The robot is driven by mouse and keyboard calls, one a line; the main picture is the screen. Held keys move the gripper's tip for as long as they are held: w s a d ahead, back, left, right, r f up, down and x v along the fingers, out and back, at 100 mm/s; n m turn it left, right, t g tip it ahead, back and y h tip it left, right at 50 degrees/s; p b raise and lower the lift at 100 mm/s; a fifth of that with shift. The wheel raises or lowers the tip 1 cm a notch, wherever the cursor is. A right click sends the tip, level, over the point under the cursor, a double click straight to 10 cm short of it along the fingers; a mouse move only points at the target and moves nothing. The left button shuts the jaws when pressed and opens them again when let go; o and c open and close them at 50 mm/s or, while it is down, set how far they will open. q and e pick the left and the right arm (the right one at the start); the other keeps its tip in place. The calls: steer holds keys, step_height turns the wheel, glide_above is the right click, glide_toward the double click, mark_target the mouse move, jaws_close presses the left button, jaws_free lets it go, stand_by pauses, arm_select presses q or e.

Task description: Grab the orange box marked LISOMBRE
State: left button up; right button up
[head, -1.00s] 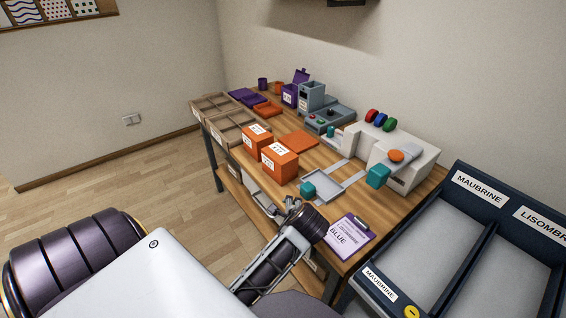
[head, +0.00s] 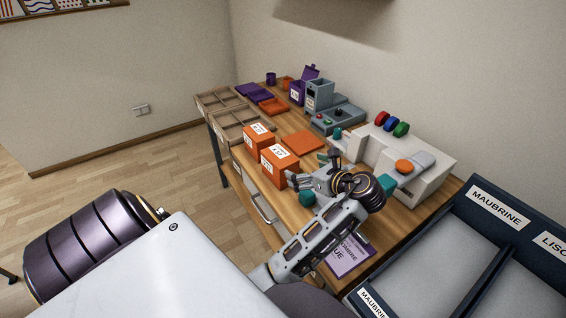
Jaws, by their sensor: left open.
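Two orange boxes with white labels stand side by side on the wooden table: a nearer box (head: 279,168) and a farther box (head: 258,141). Their label print is too small to read, so I cannot tell which is marked LISOMBRE. My left gripper (head: 308,170) is open above the table, just right of the nearer box, its fingers pointing left towards it. I see nothing between the fingers; whether a fingertip touches the box I cannot tell. My right gripper is not in view.
A teal block (head: 307,197) lies just below the gripper. A white press (head: 425,180) stands to the right, a flat orange piece (head: 303,142) behind. A dark divided tray (head: 490,262) fills the lower right.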

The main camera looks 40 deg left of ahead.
mark_target(290, 161)
arm_select(q)
steer(key=shift+w+r, duration=0.2)
steer(key=shift+r, duration=0.2)
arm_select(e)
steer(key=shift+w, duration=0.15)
arm_select(q)
steer(key=b+x, duration=0.1)
steer(key=x, duration=0.7)
steer(key=shift+a, duration=0.3)
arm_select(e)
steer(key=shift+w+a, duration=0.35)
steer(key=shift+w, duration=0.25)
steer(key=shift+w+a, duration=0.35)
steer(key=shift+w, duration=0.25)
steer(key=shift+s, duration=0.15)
